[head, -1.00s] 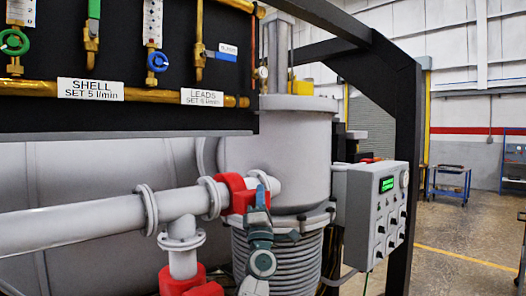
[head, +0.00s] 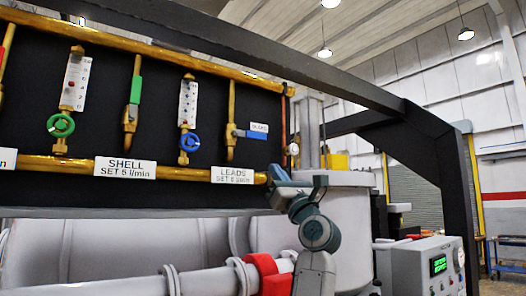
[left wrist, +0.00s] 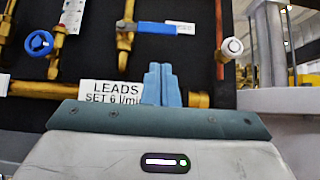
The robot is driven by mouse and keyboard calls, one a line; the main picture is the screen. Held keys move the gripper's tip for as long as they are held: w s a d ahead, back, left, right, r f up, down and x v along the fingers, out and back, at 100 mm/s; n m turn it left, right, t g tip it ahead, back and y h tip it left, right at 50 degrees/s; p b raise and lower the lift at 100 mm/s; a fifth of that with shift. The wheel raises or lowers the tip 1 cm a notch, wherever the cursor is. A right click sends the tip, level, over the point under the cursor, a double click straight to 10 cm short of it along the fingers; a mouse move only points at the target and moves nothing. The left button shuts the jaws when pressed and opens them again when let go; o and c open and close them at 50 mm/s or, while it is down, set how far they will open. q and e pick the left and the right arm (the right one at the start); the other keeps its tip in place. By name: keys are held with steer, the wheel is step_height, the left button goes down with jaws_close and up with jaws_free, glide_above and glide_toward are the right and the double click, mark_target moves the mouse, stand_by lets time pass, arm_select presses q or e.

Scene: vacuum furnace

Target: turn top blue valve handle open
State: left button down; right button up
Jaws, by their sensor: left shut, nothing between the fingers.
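The top blue valve handle (head: 256,135) is a flat blue lever on a vertical brass pipe in the black panel, above the LEADS label. It points sideways to the right, across the pipe. It also shows at the top of the left wrist view (left wrist: 166,28). My left gripper (head: 277,173) is at the right end of the lower brass pipe in the head view, below the lever and apart from it. Its blue fingers (left wrist: 161,72) are shut and empty, below the lever in the left wrist view. My right gripper is not in view.
A blue round knob (head: 190,142) and a green round knob (head: 60,125) sit under flow meters to the left. A green lever (head: 136,90) stands vertical. A thin copper pipe with a white round fitting (left wrist: 232,46) is right of the blue lever. A black frame beam (head: 300,62) crosses above.

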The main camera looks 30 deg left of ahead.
mark_target(251, 135)
arm_select(q)
steer(key=p+x, duration=0.6)
steer(key=x, duration=0.4)
steer(key=shift+s, duration=0.1)
